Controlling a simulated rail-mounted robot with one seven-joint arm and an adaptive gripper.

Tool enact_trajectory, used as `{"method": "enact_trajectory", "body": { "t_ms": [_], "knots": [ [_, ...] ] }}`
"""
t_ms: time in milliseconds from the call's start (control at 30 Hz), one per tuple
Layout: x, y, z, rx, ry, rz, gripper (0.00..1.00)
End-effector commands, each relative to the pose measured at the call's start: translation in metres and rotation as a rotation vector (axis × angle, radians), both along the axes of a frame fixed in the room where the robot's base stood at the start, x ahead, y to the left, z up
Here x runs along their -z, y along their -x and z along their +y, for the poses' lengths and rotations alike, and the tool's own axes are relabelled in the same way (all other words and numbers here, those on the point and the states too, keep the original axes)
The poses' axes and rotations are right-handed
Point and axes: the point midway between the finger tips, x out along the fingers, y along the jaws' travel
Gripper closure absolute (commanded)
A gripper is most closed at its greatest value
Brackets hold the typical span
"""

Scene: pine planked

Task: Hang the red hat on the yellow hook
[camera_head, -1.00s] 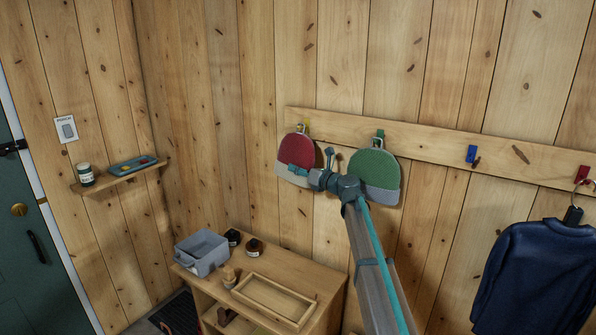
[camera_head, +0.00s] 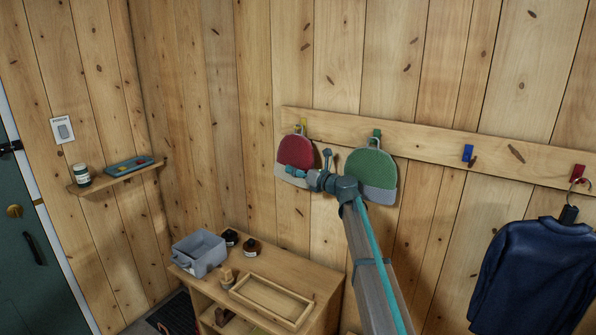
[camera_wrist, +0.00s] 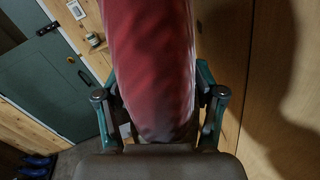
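The red hat (camera_head: 296,151), with a pale grey brim, hangs against the wall below the yellow hook (camera_head: 303,124) at the left end of the wooden rail. Its top is at the hook's lower part; I cannot tell for sure whether its loop is over the hook. My gripper (camera_head: 294,171) is at the hat's lower part, reaching in from the right. In the wrist view the hat's red crown (camera_wrist: 152,70) fills the space between my two fingers (camera_wrist: 157,80), which appear shut on it; the contact itself is partly hidden.
A green hat (camera_head: 369,168) hangs on the green hook (camera_head: 375,134), close by my wrist. A blue hook (camera_head: 468,152) is empty. A dark blue jacket (camera_head: 535,275) hangs at the right from a red hook (camera_head: 578,172). A low cabinet (camera_head: 315,283) stands below.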

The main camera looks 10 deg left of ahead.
Motion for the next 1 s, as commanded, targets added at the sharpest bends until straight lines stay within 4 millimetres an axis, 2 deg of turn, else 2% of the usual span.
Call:
{"method": "enact_trajectory", "body": {
  "t_ms": [67, 467, 667, 1000],
  "knots": [
    [0.0, 0.0, 0.0, 0.0, 0.0, 0.0, 0.15],
    [0.0, 0.003, -0.003, 0.0, 0.0, 0.0, 0.15],
    [0.001, 0.02, -0.022, 0.001, 0.0, 0.0, 0.15],
    [0.001, 0.062, -0.071, 0.001, 0.0, 0.0, 0.15]
  ]
}}
